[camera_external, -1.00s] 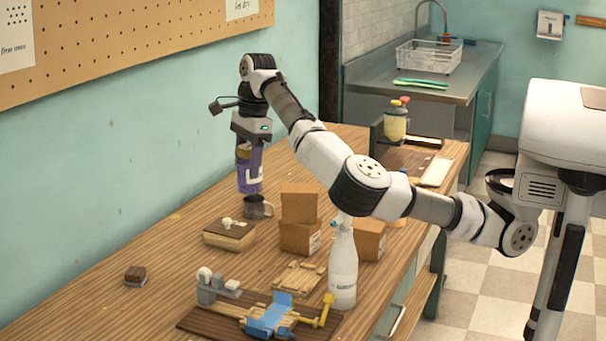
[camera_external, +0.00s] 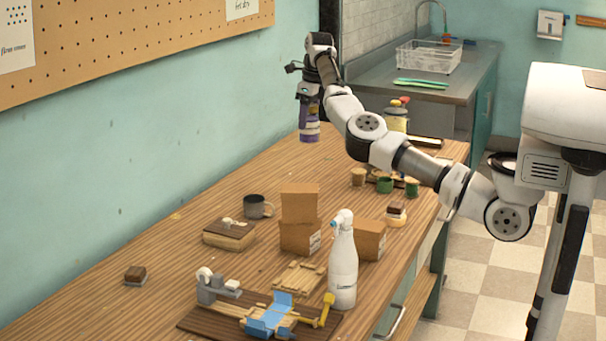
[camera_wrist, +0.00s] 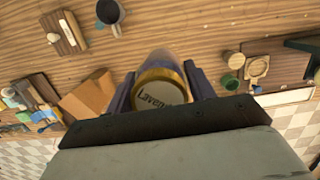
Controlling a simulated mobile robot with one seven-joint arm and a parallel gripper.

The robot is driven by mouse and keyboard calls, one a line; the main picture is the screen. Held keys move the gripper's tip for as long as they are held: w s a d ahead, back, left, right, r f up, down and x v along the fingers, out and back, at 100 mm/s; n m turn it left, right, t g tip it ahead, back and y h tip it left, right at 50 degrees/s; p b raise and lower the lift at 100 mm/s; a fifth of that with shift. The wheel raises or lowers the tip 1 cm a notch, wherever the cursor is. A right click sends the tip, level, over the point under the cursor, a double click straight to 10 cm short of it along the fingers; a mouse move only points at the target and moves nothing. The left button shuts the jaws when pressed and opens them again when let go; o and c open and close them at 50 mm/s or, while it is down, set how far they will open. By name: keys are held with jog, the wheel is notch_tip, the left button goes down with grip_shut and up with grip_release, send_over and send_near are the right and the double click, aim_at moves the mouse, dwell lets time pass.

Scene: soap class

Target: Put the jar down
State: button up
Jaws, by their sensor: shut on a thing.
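The jar (camera_external: 309,131) is purple with a pale band and hangs upright below my gripper (camera_external: 309,108) near the far end of the wooden table, by the wall. In the wrist view the jar's round gold-rimmed lid (camera_wrist: 161,88) reads "Lavender" in part and sits between the two fingers of my gripper (camera_wrist: 160,90). The fingers are shut on the jar. Whether the jar's bottom touches the table (camera_external: 190,275) is hard to tell; it looks close to the surface.
A grey mug (camera_external: 257,206), cardboard boxes (camera_external: 299,205), a white spray bottle (camera_external: 343,265) and a wooden block (camera_external: 229,234) stand nearer. Small green and wooden cups (camera_external: 385,185) stand right of the jar. The table around the jar looks clear.

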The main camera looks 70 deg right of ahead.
notch_tip(320, 180, down, 20)
jog(key=shift+s+d+r+p, duration=0.1)
jog(key=shift+d+p, duration=0.05)
jog(key=shift+p, duration=0.6)
jog(key=o, duration=1.2)
jog(key=shift+c, duration=0.2)
jog(key=r, duration=0.4)
jog(key=s+r+b, duration=0.1)
jog(key=r, duration=0.6)
jog(key=shift+s+r+b, duration=0.3)
jog(key=shift+s+r, duration=0.05)
jog(key=shift+r, duration=0.05)
